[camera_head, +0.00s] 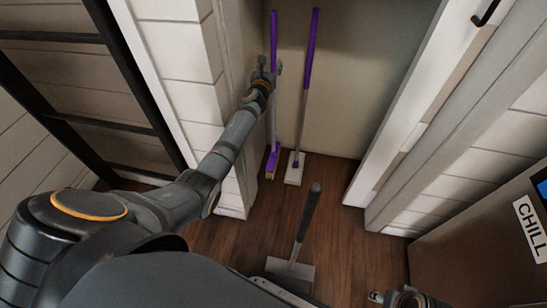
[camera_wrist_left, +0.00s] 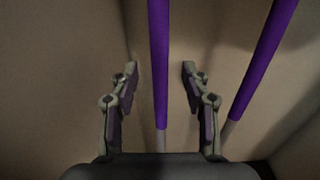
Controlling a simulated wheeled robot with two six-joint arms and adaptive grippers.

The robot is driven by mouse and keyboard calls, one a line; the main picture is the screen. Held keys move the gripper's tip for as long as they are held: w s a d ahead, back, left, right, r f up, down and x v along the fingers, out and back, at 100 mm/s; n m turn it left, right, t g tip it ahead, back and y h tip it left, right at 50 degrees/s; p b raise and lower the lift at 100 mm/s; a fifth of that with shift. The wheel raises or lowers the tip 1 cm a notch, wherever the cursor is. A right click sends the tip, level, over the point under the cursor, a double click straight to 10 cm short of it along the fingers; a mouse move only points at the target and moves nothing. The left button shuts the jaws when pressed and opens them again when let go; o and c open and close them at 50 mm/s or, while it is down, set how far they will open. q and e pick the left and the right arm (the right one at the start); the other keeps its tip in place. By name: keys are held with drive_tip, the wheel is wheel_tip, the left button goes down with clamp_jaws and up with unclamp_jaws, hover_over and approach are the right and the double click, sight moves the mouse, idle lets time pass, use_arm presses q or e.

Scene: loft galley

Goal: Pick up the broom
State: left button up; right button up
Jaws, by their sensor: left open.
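The broom (camera_head: 273,30) stands upright in the alcove, leaning near its left wall, with a purple handle, a grey lower shaft and a purple head with yellowish bristles on the floor. My left gripper (camera_head: 268,70) is at its upper shaft. In the left wrist view the left gripper (camera_wrist_left: 159,78) is open, with one finger on each side of the broom's purple handle (camera_wrist_left: 159,40). Neither finger visibly touches it. My right gripper (camera_head: 398,298) is low at the bottom edge, partly cut off; its jaws are unclear.
A second purple-handled tool with a flat white head (camera_head: 295,168) stands just right of the broom; its handle also shows in the left wrist view (camera_wrist_left: 265,60). A dark-handled dustpan-like tool (camera_head: 307,225) stands nearer me. White door frames flank the alcove.

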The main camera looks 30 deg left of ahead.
use_arm(q)
drive_tip(key=shift+w+a+f+b, duration=0.1)
drive_tip(key=shift+w+f+b, duration=0.1)
drive_tip(key=shift+w, duration=0.2)
drive_tip(key=shift+w+a+f+b, duration=0.1)
drive_tip(key=shift+w+f+b, duration=0.05)
drive_tip(key=shift+w, duration=0.55)
drive_tip(key=shift+w+a+r, duration=0.1)
drive_tip(key=shift+r, duration=0.1)
use_arm(e)
drive_tip(key=shift+w+a+f+t, duration=0.15)
drive_tip(key=shift+a+f+t, duration=0.05)
drive_tip(key=shift+f, duration=0.35)
drive_tip(key=shift+w+a+f+t, duration=0.15)
drive_tip(key=shift+a+f+t, duration=0.05)
drive_tip(key=shift+f, duration=0.35)
use_arm(q)
drive_tip(key=shift+r, duration=0.15)
clamp_jaws()
